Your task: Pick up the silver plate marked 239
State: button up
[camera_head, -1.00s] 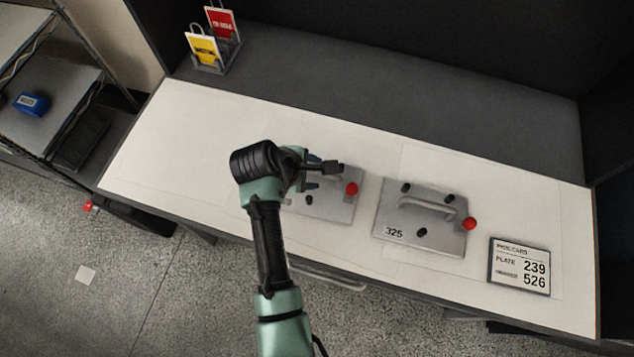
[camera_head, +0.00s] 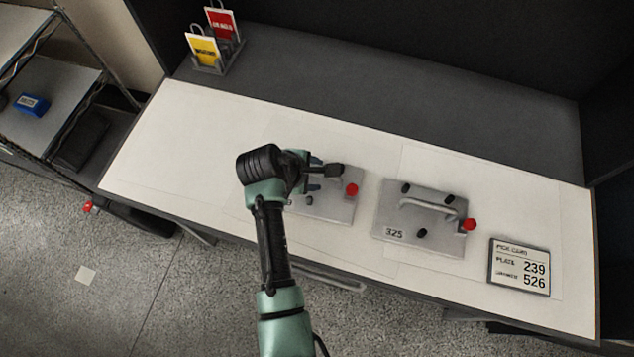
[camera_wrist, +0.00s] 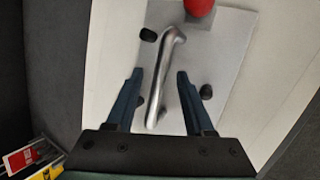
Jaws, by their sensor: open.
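A silver plate (camera_head: 335,208) lies on the white bench, partly hidden by my gripper (camera_head: 328,178) in the head view. Its number does not show. In the wrist view the plate (camera_wrist: 222,60) has a bar handle (camera_wrist: 163,75), a red ball knob (camera_wrist: 199,6) and black knobs. My gripper (camera_wrist: 158,82) is open, with its fingers on either side of the handle's near part; I cannot tell whether they touch it. A second silver plate (camera_head: 440,236), marked 325, lies to the right with its own handle and red ball.
A pick card (camera_head: 519,267) reading plate 239 and 526 lies at the bench's right end. A rack with yellow and red tags (camera_head: 212,50) stands at the back left. The white bench top (camera_head: 190,140) is clear at left. Dark walls rise behind.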

jog(key=c, duration=0.8)
grip_shut()
jog(key=shift+s+f, duration=0.2)
jog(key=shift+w+r, duration=0.1)
dwell(0.4)
